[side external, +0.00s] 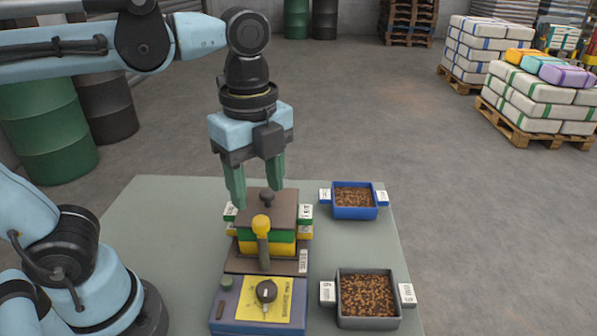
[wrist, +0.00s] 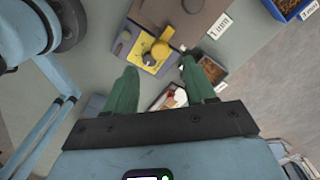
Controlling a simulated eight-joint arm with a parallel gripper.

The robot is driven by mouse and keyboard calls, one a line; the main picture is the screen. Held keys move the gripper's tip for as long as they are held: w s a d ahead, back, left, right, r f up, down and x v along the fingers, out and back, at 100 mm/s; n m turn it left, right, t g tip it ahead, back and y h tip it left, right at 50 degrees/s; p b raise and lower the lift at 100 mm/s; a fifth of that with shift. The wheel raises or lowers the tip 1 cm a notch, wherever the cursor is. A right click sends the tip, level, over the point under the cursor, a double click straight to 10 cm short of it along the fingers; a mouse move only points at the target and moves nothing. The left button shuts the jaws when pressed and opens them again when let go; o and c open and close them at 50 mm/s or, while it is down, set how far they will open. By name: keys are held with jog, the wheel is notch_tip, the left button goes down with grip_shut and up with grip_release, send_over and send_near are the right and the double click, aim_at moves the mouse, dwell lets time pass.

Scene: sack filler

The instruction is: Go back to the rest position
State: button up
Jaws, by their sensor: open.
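My gripper (side external: 256,190) has two green fingers spread apart, with nothing between them. In the side external view it hangs above the brown-lidded box stack (side external: 267,212), close over the lid and its dark round knob (side external: 267,198). The stack has green and yellow layers and stands on the filler machine. In the wrist view the open fingers (wrist: 160,85) point toward the table. There the brown lid (wrist: 170,15) and its knob (wrist: 193,5) show at the top edge. The machine's yellow panel (wrist: 150,55) with its dark dial shows below the lid.
A blue tray of brown pellets (side external: 354,213) stands right of the stack, and a grey tray of pellets (side external: 367,325) stands at the front right. A yellow-knobbed lever (side external: 262,226) rises before the stack. The table's left part (side external: 165,215) is clear. Sack pallets and drums stand behind.

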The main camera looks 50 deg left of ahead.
aim_at(260, 220)
jog(key=shift+f, duration=3.1)
jog(key=shift+r, duration=0.15)
notch_tip(260, 220, up, 12)
notch_tip(260, 220, down, 12)
jog(key=shift+f, duration=0.15)
jog(key=n, duration=0.8)
jog(key=shift+n, duration=0.3)
jog(key=n, duration=0.4)
jog(key=shift+n, duration=2.1)
